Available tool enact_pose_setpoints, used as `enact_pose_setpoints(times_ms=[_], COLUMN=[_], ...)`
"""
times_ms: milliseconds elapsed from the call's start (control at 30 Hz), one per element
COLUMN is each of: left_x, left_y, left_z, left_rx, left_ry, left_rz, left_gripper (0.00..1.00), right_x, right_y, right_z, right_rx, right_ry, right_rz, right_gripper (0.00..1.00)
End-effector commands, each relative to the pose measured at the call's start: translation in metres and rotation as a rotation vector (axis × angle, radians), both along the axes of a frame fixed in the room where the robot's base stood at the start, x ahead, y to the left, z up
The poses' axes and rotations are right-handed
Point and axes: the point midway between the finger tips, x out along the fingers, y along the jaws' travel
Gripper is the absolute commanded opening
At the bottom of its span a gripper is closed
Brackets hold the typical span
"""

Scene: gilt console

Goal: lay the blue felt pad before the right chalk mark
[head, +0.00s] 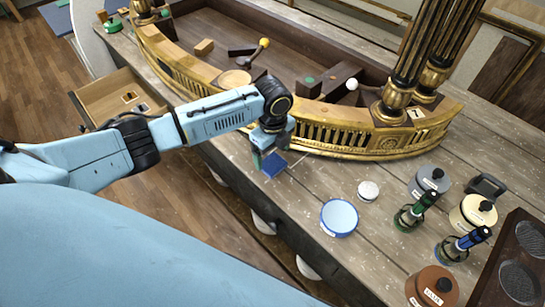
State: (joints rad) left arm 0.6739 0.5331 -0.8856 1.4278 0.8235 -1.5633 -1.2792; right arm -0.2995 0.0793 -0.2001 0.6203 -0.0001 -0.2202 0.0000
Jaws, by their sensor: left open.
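The blue felt pad (275,166) shows as a small dark blue square on the worn wooden top, in front of the gilt curved railing. My left gripper (271,152) points down just above and behind the pad. Its jaws are open, and part of the pad's far side is hidden by them. I cannot tell whether the fingers touch the pad. A faint pale line (299,161), which looks like a chalk mark, lies just right of the pad. No other chalk mark is clear. My right gripper is out of view.
The gilt railing (345,140) stands close behind the pad. An open drawer (95,103) juts out at left. Bare wood lies between pad and tin.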

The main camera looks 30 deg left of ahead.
Motion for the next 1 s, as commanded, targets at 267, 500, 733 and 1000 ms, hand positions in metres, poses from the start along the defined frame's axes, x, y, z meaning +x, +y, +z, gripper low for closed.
enact_pose_setpoints(times_ms=[267, 500, 733, 1000], left_x=[0.001, 0.0, 0.0, -0.011], left_y=[0.0, 0.0, 0.0, -0.013], left_z=[0.061, 0.085, 0.087, 0.076], left_rx=[0.0, -0.001, 0.0, -0.02], left_ry=[-0.003, 0.0, 0.002, -0.004], left_rz=[0.0, 0.0, 0.001, 0.029], left_gripper=[0.84, 0.84, 0.84, 0.84], right_x=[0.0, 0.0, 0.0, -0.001], right_y=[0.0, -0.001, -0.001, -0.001], right_z=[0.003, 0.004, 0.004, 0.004], right_rx=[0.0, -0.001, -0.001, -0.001], right_ry=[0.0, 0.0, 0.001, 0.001], right_rz=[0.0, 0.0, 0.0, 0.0], right_gripper=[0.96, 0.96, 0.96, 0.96])
